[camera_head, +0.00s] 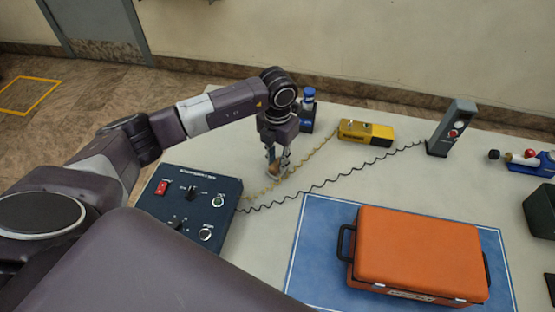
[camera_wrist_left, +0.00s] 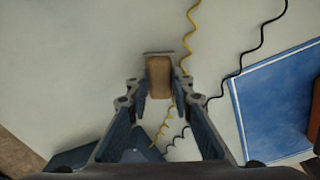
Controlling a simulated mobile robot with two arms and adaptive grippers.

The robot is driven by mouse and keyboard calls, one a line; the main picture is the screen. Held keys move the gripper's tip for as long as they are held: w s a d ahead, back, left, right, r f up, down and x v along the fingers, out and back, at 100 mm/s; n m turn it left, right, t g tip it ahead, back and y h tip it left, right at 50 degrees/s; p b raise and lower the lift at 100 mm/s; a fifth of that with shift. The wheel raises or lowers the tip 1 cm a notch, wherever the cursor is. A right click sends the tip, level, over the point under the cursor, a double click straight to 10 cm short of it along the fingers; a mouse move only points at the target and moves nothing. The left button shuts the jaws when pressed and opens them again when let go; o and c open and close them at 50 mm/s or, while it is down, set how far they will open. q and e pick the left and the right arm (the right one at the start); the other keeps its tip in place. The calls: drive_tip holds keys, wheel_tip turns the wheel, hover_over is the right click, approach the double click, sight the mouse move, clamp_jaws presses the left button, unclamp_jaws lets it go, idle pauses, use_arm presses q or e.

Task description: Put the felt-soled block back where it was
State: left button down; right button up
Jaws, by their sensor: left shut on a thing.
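The felt-soled block (camera_wrist_left: 159,80) is a small tan-brown block with a thin greyish edge at its far end. My left gripper (camera_wrist_left: 159,92) is shut on it, with one fingertip at each side. In the head view my left gripper (camera_head: 278,160) points down at the white table, behind the dark control box, and the block is mostly hidden between the fingers. I cannot tell whether the block touches the tabletop. My right gripper is not in view.
A dark blue control box (camera_head: 190,212) stands left, with yellow and black coiled cables running past the gripper to a yellow unit (camera_head: 366,132) and a grey upright unit (camera_head: 452,128). An orange case (camera_head: 420,250) sits on a blue mat (camera_head: 312,240).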

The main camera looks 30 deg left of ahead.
sight(278, 163)
use_arm(q)
drive_tip(key=c, duration=1.7)
unclamp_jaws()
drive_tip(key=shift+f, duration=0.15)
drive_tip(key=shift+r+p, duration=0.3)
drive_tip(key=shift+w+r+b, duration=0.1)
drive_tip(key=shift+r+b, duration=0.25)
drive_tip(key=shift+r, duration=0.05)
wheel_tip(278, 163, up, 11)
drive_tip(key=shift+b, duration=1.25)
